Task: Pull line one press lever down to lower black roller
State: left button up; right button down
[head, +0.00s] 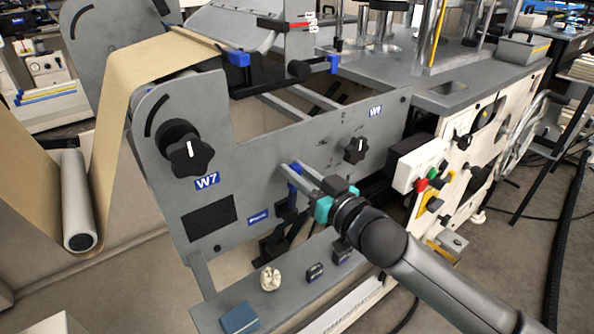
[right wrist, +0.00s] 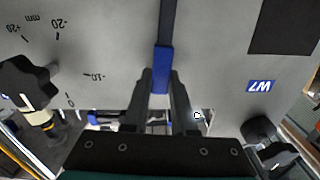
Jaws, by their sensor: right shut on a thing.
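The press lever has a blue grip (right wrist: 162,68) and a dark flat stem. The right wrist view is upside down, and there the stem runs to the top edge. In the head view the blue grip (head: 293,184) shows against the grey W7 side plate. My right gripper (head: 290,168) reaches in from the lower right. Its two fingers (right wrist: 163,82) stand on either side of the blue grip and are shut on it. A dark roller (head: 190,74) shows partly under the brown paper web; I cannot tell whether it is the black roller. My left gripper is not in view.
A large black star knob (head: 190,155) and a smaller one (head: 356,150) stick out from the side plate (head: 240,175). Below is a grey ledge (head: 295,275) with small fittings and a blue block (head: 240,318). A white control box (head: 420,165) stands to the right.

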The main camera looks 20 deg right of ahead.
jog(key=shift+d, duration=0.1)
